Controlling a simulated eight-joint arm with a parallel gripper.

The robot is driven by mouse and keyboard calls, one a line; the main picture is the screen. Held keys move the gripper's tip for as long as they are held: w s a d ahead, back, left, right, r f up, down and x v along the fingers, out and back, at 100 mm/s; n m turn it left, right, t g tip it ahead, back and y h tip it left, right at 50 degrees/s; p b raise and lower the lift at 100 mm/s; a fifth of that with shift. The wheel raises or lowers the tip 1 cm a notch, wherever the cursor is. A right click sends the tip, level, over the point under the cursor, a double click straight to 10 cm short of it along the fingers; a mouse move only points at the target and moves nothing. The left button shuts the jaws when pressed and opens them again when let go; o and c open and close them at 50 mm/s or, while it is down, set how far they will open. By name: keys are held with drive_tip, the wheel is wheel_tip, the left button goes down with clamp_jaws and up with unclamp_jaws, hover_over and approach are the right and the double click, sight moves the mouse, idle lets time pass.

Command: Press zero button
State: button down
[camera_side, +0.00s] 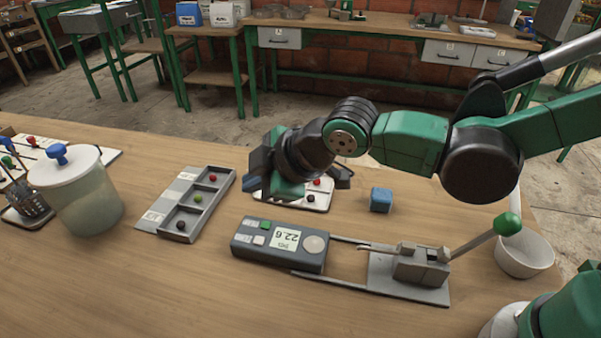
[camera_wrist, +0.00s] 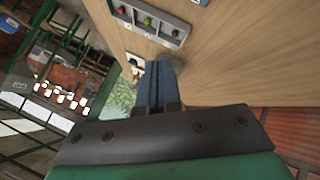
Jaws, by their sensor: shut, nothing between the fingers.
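A grey meter (camera_side: 279,254) lies on the table in the side view. Its upside-down display (camera_side: 286,239) reads 22.6. Beside the display are a small green button (camera_side: 266,225) and a pale button (camera_side: 259,240); I cannot read which is zero. A round grey disc (camera_side: 314,244) sits at the meter's other end. My gripper (camera_wrist: 160,72) is shut and empty, its dark fingers together in the wrist view. In the side view my gripper (camera_side: 284,182) hangs above the table behind the meter, apart from the buttons; its fingertips are hard to make out there. The wrist view does not show the meter.
A three-compartment tray (camera_side: 188,228) with small coloured balls lies left of the meter. Rails link the meter to a clamp with a green-knobbed lever (camera_side: 508,223). A blue cube (camera_side: 381,200), a white cup (camera_side: 525,256) and a lidded jar (camera_side: 85,205) stand around.

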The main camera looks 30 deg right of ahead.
sight(264, 244)
drive_tip(key=shift+f, duration=4.45)
drive_tip(key=shift+f, duration=0.1)
drive_tip(key=shift+f, duration=0.3)
drive_tip(key=shift+f, duration=0.35)
drive_tip(key=shift+r, duration=0.8)
